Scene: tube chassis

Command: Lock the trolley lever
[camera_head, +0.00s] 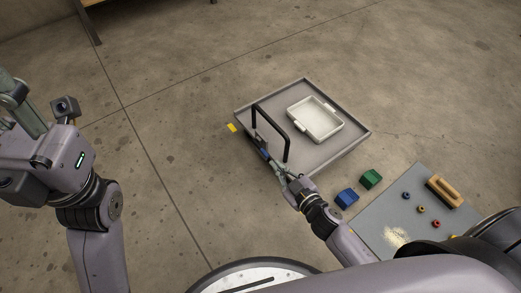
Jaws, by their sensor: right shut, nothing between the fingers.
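The trolley (328,160) is a low grey platform with a raised rim and a black hoop handle (270,117) along its near left side. A small blue part (264,154), perhaps the lever, shows at the foot of the handle. My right gripper (277,166) is shut and empty at the trolley's near edge, close beside the blue part. I cannot tell whether it touches it. The gripper and handle partly hide that area. My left gripper (22,108) is raised at the far left, far from the trolley, and its fingertips are not clear.
A white tray (315,119) sits on the trolley. A blue block (346,198) and a green block (371,179) lie on the floor near a grey board (389,216) with a wooden-handled brush (444,191) and small coloured rings. A yellow mark (232,128) lies left of the trolley.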

